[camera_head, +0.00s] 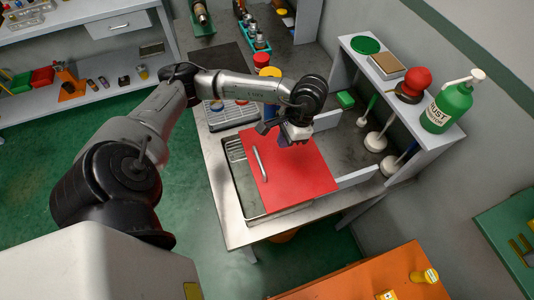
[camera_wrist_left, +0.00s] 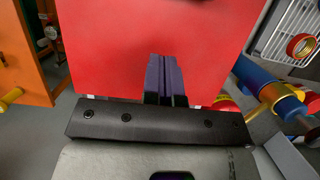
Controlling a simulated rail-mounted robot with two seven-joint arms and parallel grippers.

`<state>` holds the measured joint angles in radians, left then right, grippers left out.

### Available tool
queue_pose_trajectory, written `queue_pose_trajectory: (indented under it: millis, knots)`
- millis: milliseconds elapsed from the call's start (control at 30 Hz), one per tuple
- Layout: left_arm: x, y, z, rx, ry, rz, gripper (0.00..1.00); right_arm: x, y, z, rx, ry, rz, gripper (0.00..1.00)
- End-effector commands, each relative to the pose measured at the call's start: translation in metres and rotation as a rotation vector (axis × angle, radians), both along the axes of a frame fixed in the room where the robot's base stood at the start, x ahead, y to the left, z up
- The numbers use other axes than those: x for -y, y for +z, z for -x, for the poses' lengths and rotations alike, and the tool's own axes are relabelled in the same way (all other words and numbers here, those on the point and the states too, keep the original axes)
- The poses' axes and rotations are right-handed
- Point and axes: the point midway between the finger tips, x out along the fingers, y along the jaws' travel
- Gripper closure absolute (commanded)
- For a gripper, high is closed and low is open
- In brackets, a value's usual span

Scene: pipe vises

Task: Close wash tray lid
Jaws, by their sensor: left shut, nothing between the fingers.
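The red wash tray lid (camera_head: 297,180) extends over the right part of the metal wash tray (camera_head: 232,190), with a silver handle (camera_head: 259,163) near its left edge. The tray's left strip and wire rack show uncovered beside it. The lid appears tilted, not flat on the tray; its exact angle is hard to tell. My left gripper (camera_head: 283,130) is at the lid's far edge, its fingers shut and empty. In the left wrist view the shut dark fingers (camera_wrist_left: 166,77) are in front of the red lid (camera_wrist_left: 110,45); contact cannot be told. My right gripper is not in view.
A grey shelf (camera_head: 440,140) with a green dust bottle (camera_head: 447,108) stands on the right. A drying rack (camera_head: 228,116) and red and blue jars are behind the lid. An orange table (camera_head: 360,278) is at the front. Green floor is open at left.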

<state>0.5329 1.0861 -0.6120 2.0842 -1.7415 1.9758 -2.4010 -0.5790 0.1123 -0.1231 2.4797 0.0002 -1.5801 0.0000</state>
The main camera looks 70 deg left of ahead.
Motion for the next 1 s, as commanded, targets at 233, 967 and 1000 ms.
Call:
queue_pose_trajectory:
  millis: [233,967,1000]
  knots:
    - [-0.002,-0.039,0.019,-0.004,0.0,-0.003,1.0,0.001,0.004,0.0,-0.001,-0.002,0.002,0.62]
    - [-0.004,-0.045,0.051,0.001,0.0,-0.002,1.0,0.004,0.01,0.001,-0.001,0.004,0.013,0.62]
    - [-0.004,-0.045,0.051,0.0,0.0,-0.002,1.0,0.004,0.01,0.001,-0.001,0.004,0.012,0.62]
